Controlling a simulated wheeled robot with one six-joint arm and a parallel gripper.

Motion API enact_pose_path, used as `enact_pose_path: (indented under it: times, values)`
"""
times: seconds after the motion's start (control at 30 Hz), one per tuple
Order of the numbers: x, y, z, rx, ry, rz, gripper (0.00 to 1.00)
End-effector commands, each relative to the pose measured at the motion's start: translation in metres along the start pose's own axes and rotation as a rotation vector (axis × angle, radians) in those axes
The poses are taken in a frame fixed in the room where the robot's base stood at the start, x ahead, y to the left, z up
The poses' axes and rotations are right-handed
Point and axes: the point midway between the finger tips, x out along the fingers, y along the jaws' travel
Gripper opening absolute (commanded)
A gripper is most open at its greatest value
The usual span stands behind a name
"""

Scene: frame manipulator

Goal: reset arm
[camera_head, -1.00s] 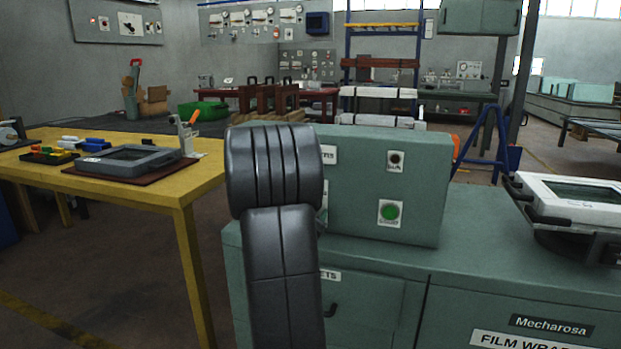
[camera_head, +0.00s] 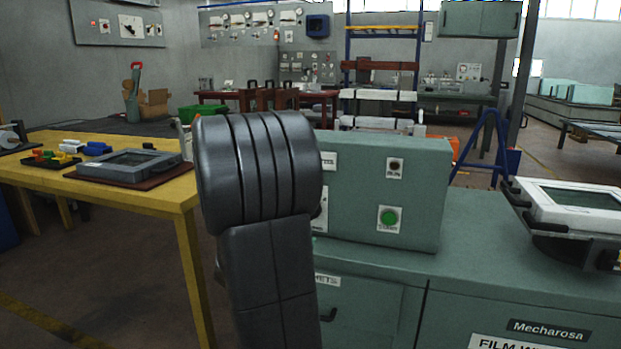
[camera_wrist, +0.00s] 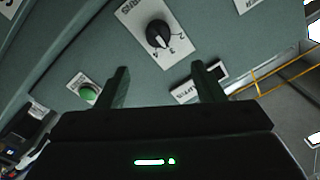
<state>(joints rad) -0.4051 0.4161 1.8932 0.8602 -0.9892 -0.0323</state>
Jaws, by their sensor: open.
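My gripper (camera_wrist: 160,85) shows in the wrist view with its two fingers apart and nothing between them. It faces the green-grey control panel, with a black rotary knob (camera_wrist: 158,35) on a white plate beyond the fingertips. A green button (camera_wrist: 88,94) is left of the fingers. In the head view my dark grey arm (camera_head: 262,190) stands in front of the left part of the control box (camera_head: 370,190) and hides that part. My gripper itself does not show in the head view.
The control box stands on a green cabinet (camera_head: 480,250). A white framed device (camera_head: 575,205) sits at the cabinet's right. A yellow table (camera_head: 150,195) at left carries a grey frame (camera_head: 130,163) and small coloured parts. Floor shows between table and cabinet.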

Motion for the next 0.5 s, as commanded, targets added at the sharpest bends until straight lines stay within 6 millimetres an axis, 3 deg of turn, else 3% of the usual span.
enact_pose_path:
  times: [0.5]
  values:
    - [0.108,0.004,0.002,-0.002,0.001,0.004,0.62]
